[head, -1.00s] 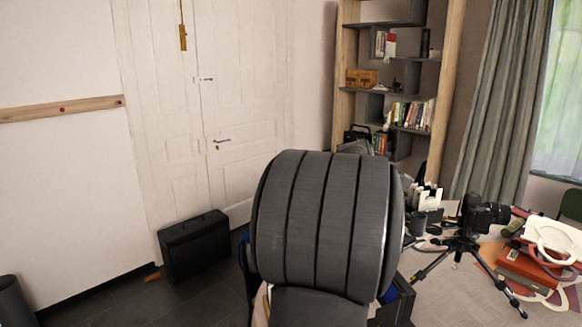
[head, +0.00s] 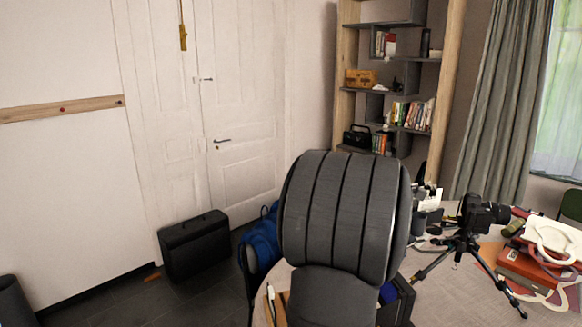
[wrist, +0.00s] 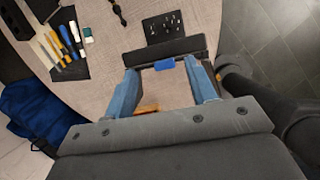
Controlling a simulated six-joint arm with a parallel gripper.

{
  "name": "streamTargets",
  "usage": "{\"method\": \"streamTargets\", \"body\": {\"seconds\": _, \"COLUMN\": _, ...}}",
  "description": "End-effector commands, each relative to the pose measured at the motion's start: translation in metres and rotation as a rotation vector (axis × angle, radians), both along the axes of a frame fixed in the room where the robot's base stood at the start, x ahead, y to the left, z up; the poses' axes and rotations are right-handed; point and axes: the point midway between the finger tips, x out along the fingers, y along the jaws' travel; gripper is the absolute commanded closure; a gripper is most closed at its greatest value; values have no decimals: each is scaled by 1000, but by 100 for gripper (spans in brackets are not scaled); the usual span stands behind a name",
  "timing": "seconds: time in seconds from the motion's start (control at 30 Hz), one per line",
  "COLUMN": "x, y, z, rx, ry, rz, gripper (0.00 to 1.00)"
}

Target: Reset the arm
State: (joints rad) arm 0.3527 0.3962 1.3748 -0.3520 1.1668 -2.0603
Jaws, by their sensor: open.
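My gripper (wrist: 160,68) shows in the wrist view, with its two blue fingers spread apart. It is open over the pale round table (wrist: 100,87), and I see nothing pinched between the fingers. A dark item with a blue piece (wrist: 165,64) shows by the fingertips; I cannot tell how far below them it is. In the head view my dark ribbed arm link fills the lower middle, and the gripper is hidden there.
A camera on a tripod (head: 466,238) and red books (head: 527,268) stand on the table at the right. A blue bag (head: 262,240) and a black case (head: 194,246) are left of the table. Pens (wrist: 64,43) and a dark card (wrist: 163,27) lie on the table.

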Motion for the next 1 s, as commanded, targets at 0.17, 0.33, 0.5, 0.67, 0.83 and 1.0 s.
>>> {"method": "streamTargets", "body": {"seconds": 0.17, "x": 0, "y": 0, "z": 37, "rx": 0, "ry": -2, "rz": 0, "gripper": 48}}
{"method": "streamTargets", "body": {"seconds": 0.33, "x": 0, "y": 0, "z": 71, "rx": 0, "ry": -3, "rz": 0, "gripper": 48}}
{"method": "streamTargets", "body": {"seconds": 0.5, "x": 0, "y": 0, "z": 105, "rx": 0, "ry": -3, "rz": 0, "gripper": 48}}
{"method": "streamTargets", "body": {"seconds": 0.67, "x": 16, "y": 22, "z": 93, "rx": 6, "ry": 5, "rz": 5, "gripper": 48}}
{"method": "streamTargets", "body": {"seconds": 0.83, "x": 32, "y": 47, "z": 77, "rx": 8, "ry": 5, "rz": 5, "gripper": 48}}
{"method": "streamTargets", "body": {"seconds": 1.0, "x": 47, "y": 74, "z": 61, "rx": 10, "ry": 4, "rz": 6, "gripper": 48}}
